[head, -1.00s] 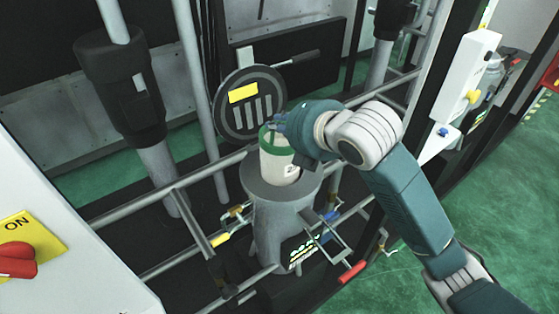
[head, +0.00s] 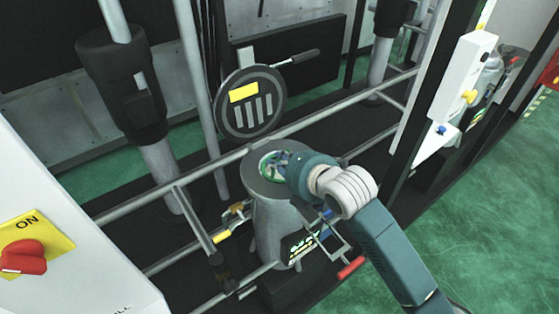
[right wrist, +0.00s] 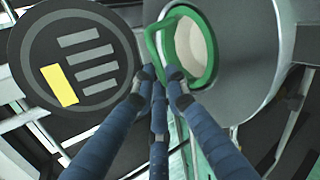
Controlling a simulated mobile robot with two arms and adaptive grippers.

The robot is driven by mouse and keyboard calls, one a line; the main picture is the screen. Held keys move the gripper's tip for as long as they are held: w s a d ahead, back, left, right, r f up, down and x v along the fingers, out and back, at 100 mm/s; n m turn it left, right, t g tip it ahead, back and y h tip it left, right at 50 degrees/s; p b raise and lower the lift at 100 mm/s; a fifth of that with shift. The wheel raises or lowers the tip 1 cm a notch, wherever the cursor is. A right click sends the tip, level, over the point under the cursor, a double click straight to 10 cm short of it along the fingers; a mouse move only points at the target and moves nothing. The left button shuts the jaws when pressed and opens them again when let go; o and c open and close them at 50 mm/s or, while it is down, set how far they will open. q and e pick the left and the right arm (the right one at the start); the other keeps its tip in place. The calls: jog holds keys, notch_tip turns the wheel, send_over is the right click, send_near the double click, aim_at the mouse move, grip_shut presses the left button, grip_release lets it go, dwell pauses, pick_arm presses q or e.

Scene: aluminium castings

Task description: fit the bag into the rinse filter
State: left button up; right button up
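The bag, pale with a green rim (head: 267,164), sits down inside the grey rinse filter housing (head: 278,225). Only its rim and mouth show at the housing's top. In the right wrist view the green rim (right wrist: 207,75) rings the pale inside of the bag, with a green handle loop at its side. My right gripper (head: 281,161) is at the rim. In the right wrist view its blue fingers (right wrist: 159,75) are close together on the handle loop. The round filter lid (head: 250,102) stands swung open behind the housing. My left gripper is not in view.
Grey rails (head: 330,122) run behind and beside the housing. A clamp with a red handle (head: 351,267) sticks out at its right front. A white panel with a red switch (head: 22,257) is at the left. Green floor lies open at the right.

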jog(key=o, duration=0.4)
jog(key=shift+r, duration=0.1)
jog(key=b+v, duration=0.1)
jog(key=v, duration=1.1)
jog(key=shift+d+b, duration=0.1)
jog(key=shift+b, duration=0.2)
